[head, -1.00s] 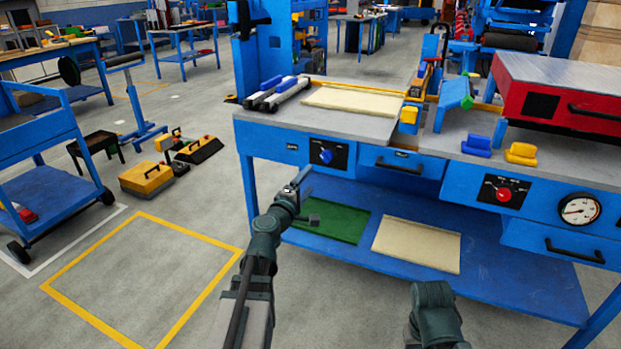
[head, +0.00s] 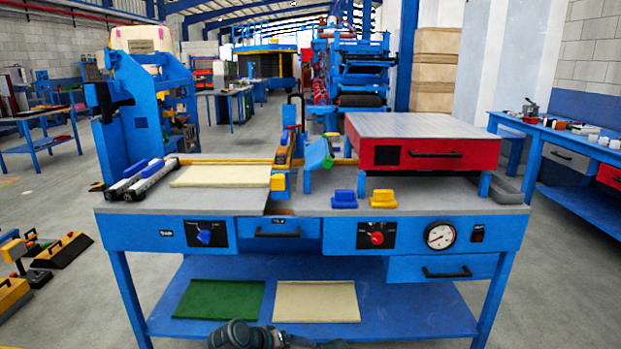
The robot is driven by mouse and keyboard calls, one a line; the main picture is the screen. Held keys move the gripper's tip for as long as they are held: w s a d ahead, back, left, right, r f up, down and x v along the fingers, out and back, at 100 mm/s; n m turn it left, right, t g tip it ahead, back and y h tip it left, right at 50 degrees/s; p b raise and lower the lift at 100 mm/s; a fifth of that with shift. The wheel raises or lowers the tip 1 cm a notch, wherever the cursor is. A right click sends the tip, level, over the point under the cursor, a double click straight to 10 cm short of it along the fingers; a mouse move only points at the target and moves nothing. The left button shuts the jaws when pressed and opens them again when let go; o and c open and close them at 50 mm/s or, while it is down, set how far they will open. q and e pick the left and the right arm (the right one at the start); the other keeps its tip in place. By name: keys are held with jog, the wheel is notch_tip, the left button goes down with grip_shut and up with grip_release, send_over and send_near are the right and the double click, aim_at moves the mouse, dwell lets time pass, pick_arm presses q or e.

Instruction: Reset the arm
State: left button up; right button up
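Only a dark grey-green piece of one of my arms (head: 240,335) shows, at the bottom edge of the head view, in front of the bench's lower shelf. It looks like a wrist part with a thin dark piece reaching right, cut off by the frame. No gripper fingers can be made out, and nothing held is visible. My other arm is out of view. The blue workbench (head: 348,235) stands ahead, with a cream panel (head: 219,174) lying flat on its top at left.
A red press box (head: 423,154) sits on the bench's right. Blue (head: 344,199) and yellow (head: 383,199) small blocks lie near its front edge. Green (head: 219,299) and cream (head: 316,301) panels lie on the lower shelf.

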pick_arm(q)
jog(key=s+a+f+m+g+y, duration=0.1)
jog(key=s+f+m+g+y, duration=0.25)
jog(key=s, duration=0.45)
jog(key=s+a+f+m+g+y, duration=0.1)
jog(key=s+f+m+g+y, duration=0.15)
jog(key=s+y, duration=0.4)
notch_tip(320, 180, up, 32)
jog(key=h+p, duration=0.2)
jog(key=p, duration=3)
jog(key=shift+s+p, duration=0.3)
jog(key=shift+s, duration=0.15)
jog(key=shift+f, duration=0.1)
